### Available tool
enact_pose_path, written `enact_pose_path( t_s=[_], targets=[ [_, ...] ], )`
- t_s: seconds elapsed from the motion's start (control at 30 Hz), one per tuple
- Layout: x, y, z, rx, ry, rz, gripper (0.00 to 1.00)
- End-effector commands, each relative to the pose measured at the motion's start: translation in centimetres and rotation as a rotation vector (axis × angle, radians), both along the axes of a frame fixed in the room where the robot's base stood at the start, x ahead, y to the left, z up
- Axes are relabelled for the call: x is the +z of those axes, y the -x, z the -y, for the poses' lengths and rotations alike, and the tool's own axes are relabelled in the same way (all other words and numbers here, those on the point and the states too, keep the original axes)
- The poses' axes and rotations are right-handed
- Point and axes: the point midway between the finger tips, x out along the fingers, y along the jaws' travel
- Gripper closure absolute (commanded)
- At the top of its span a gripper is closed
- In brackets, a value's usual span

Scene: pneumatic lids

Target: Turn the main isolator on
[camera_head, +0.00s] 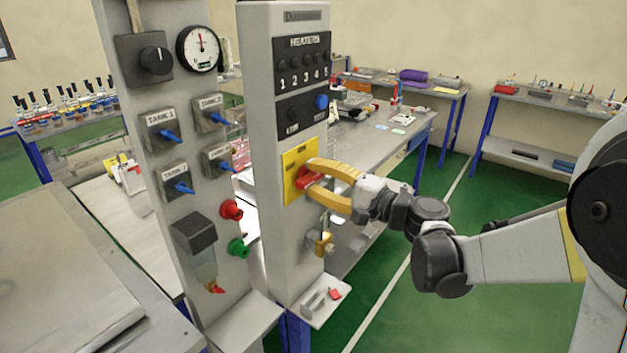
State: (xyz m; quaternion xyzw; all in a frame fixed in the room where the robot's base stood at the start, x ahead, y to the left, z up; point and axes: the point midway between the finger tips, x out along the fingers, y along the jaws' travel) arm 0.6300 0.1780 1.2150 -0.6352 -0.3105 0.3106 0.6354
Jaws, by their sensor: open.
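The main isolator, a red rotary handle (306,179) on a yellow plate (291,163), sits on the front of the right grey control column. My gripper (311,178) has yellow fingers and reaches in from the right. Its fingers are open, one above and one below the red handle, with the fingertips close to it. I cannot tell whether they touch it. The fingers partly hide the handle and the plate's right side, so the handle's exact angle is hard to read.
Above the plate are the heaters panel (302,62) and a blue knob (321,102). A brass padlock (323,243) hangs below, over a small shelf (318,304). The left column (205,262) carries blue tank valves and a gauge (198,48). Green floor is clear at right.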

Motion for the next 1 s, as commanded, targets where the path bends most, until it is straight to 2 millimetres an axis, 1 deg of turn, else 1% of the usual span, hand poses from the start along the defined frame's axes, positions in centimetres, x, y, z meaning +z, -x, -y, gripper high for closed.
enact_pose_path(
  t_s=[0.1,0.33,0.37,0.4,0.47,0.5,0.8,1.0],
  targets=[
    [0.00,-0.29,-0.36,-0.001,0.000,0.000,0.60],
    [0.03,-0.31,-0.38,-0.001,0.000,0.000,0.60],
    [0.03,-0.30,-0.37,-0.001,0.000,0.000,0.68],
    [0.03,-0.30,-0.37,-0.001,0.000,0.000,0.80],
    [0.03,-0.30,-0.36,-0.001,0.000,0.000,0.98],
    [0.03,-0.30,-0.36,-0.001,0.000,0.000,1.00],
    [0.03,-0.29,-0.38,-0.001,-0.004,-0.005,1.00],
    [0.03,-0.29,-0.38,-0.001,-0.035,-0.045,1.00]
  ],
)
